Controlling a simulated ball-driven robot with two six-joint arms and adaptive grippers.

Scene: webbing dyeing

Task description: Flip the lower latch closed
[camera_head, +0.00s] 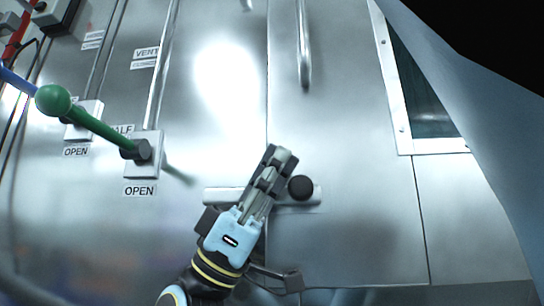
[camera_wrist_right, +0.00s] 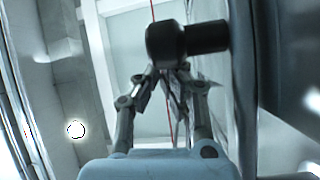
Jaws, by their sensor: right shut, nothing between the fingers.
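The lower latch (camera_head: 309,196) is a horizontal metal bar across the seam of the steel cabinet doors, with a black round knob (camera_head: 300,187) near its right end. My right gripper (camera_head: 279,155) is shut and empty. In the head view it overlaps the middle of the bar, with its fingertips just left of and above the knob. In the right wrist view the black knob (camera_wrist_right: 165,44) stands just beyond the closed fingertips (camera_wrist_right: 171,70). Whether they touch is unclear. My gripper hides part of the latch bar. My left gripper is out of view.
A green ball-ended lever (camera_head: 90,122) sticks out at the left beside plates marked OPEN. A vertical metal handle (camera_head: 304,45) is above the latch. A framed dark window (camera_head: 425,95) is at the upper right. The door surface right of the knob is clear.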

